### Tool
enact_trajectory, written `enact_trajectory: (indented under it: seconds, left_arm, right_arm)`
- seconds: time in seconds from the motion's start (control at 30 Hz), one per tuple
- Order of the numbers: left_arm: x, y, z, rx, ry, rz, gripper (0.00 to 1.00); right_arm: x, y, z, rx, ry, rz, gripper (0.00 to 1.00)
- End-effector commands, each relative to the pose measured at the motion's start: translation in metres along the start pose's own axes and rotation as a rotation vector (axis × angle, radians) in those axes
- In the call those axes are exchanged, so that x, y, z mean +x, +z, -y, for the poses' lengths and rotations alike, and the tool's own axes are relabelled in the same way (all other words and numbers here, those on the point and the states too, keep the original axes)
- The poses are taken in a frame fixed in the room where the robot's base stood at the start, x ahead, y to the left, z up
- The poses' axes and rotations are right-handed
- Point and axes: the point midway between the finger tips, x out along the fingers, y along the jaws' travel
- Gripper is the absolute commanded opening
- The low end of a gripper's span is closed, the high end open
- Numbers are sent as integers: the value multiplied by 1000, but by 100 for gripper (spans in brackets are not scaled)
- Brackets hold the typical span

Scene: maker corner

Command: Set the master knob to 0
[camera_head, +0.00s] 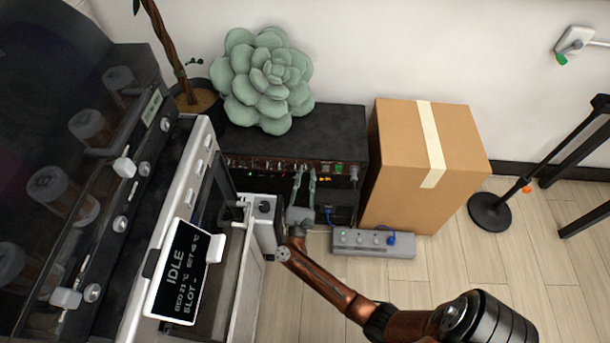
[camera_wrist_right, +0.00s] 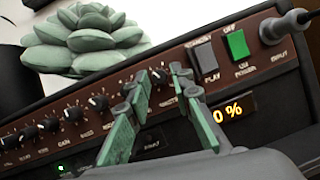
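The black amplifier (camera_head: 340,125) stands against the wall, with a brown control panel. In the right wrist view, a row of black knobs runs along the panel (camera_wrist_right: 60,113). The master knob (camera_wrist_right: 158,76) is between the two green fingertips of my right gripper (camera_wrist_right: 160,73), above its partly covered label. The fingers stand apart, with the knob in the gap; firm contact does not show. An orange display (camera_wrist_right: 235,108) reads "0 %", and a finger may hide digits to its left. In the head view my right gripper (camera_head: 305,172) reaches the panel. My left gripper is not in view.
A succulent plush (camera_head: 262,80) rests on the amplifier. A cardboard box (camera_head: 400,150) stands to its right, and a grey power strip (camera_head: 375,243) lies in front. A white printer with an "IDLE" screen (camera_head: 178,270) is at left. Open floor (camera_head: 500,260) lies at right.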

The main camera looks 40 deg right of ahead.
Motion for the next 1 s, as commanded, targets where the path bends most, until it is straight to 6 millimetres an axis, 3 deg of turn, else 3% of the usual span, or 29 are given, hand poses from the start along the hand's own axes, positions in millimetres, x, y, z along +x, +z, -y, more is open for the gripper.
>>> enact_trajectory:
  seconds: [0.27,0.57,1.0]
  left_arm:
    - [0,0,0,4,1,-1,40]
    - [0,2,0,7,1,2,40]
    - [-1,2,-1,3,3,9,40]
  right_arm:
    - [2,0,0,-1,1,1,21]
    - [2,0,0,-2,1,0,0]
    - [1,0,1,-33,14,1,0]
